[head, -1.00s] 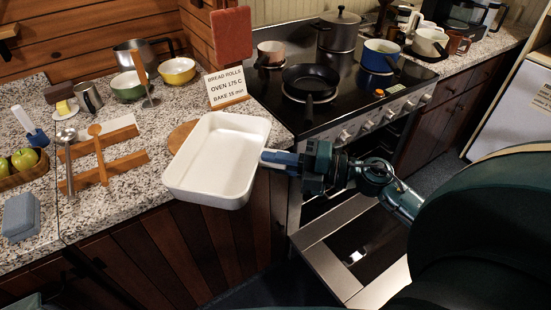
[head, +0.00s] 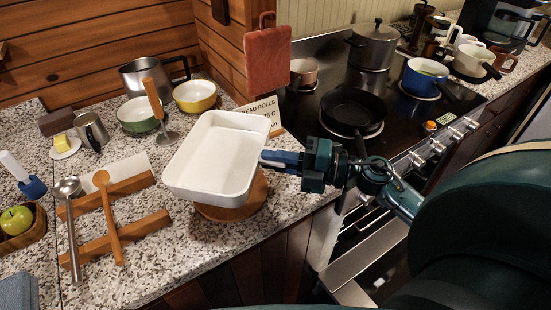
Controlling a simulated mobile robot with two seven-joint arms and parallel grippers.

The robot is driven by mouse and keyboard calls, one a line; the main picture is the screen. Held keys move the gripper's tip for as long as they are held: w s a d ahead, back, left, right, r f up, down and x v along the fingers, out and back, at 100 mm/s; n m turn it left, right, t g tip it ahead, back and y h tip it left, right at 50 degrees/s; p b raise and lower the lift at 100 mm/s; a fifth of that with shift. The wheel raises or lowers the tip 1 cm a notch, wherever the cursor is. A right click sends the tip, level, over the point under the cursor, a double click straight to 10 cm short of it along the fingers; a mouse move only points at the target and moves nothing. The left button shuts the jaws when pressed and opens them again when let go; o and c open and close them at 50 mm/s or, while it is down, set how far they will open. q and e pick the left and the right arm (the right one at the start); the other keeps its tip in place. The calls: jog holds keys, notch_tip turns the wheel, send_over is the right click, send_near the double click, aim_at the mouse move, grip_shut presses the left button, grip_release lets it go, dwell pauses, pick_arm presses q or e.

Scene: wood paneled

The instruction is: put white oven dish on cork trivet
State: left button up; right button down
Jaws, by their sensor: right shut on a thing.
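The white oven dish (head: 215,160) is a rectangular, empty dish over the granite counter in the head view. My right gripper (head: 272,158) is shut on its right wall. The round brown cork trivet (head: 236,208) lies on the counter under the dish. Its front and right edges show, and the dish hides the rest. I cannot tell whether the dish touches the trivet or hangs just above it. My left gripper is not in view.
A recipe card (head: 262,112) and a red board (head: 268,62) stand behind the dish. A wooden rack with spoons (head: 112,215) lies to the left. The stove with a black pan (head: 353,108) is at right.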

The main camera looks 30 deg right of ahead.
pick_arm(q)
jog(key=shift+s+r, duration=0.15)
pick_arm(e)
jog(key=shift+s+r, duration=0.2)
jog(key=shift+r, duration=0.05)
jog(key=shift+f, duration=0.35)
notch_tip(320, 180, down, 4)
jog(key=b, duration=0.3)
jog(key=shift+r, duration=0.1)
notch_tip(320, 180, down, 2)
jog(key=shift+f+b, duration=0.1)
jog(key=shift+b, duration=0.65)
jog(key=shift+f+b, duration=0.3)
jog(key=shift+f, duration=0.2)
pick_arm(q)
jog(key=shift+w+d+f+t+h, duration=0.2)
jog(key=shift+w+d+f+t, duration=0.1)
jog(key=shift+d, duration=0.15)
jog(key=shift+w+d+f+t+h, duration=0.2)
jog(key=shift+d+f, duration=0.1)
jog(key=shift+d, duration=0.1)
pick_arm(e)
jog(key=shift+f, duration=0.25)
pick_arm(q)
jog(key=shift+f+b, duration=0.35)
pick_arm(e)
jog(key=shift+f, duration=0.3)
